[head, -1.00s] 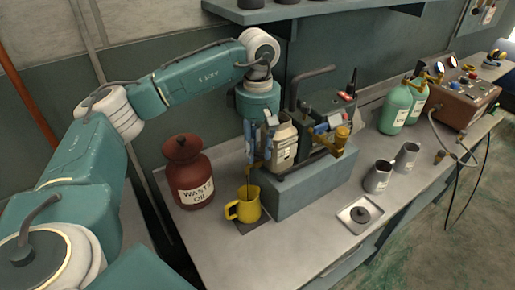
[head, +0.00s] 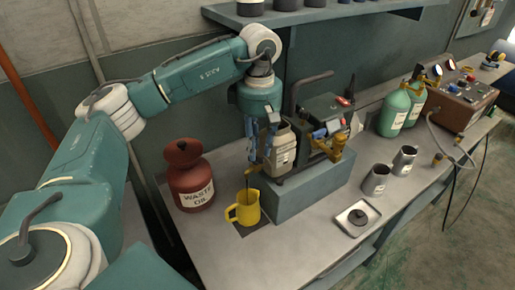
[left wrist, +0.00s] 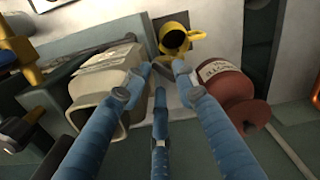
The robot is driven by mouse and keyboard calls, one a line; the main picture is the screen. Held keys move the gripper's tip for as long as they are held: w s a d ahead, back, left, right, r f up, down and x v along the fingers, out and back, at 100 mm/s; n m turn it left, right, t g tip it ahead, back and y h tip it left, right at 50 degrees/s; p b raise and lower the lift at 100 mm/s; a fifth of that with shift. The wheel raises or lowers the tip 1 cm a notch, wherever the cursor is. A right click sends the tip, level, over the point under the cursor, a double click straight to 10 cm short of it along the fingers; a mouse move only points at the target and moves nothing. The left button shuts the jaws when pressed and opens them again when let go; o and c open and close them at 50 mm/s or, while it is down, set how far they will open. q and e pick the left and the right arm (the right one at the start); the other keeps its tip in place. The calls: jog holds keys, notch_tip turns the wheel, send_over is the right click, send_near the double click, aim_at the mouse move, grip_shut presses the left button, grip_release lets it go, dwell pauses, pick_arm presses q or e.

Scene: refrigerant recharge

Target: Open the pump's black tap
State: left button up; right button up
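The pump (head: 322,124) stands on a blue-grey block on the bench, with a cream bottle (head: 282,150) on its left side. The black tap cannot be made out clearly. My left gripper (head: 261,160) points down beside the bottle, above the spout, with its blue fingers apart. In the left wrist view the gripper (left wrist: 158,75) is open, with a dark part near its fingertips; I cannot tell whether they touch it. My right gripper is not in view.
A red-brown waste oil can (head: 190,180) stands left of the jug. Green cylinders (head: 394,112) stand behind. The bench front is clear.

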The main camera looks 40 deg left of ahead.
aim_at(259, 158)
pick_arm(q)
notch_tip(259, 158, up, 6)
jog(key=p, duration=0.3)
jog(key=shift+p, duration=0.35)
jog(key=shift+w, duration=0.1)
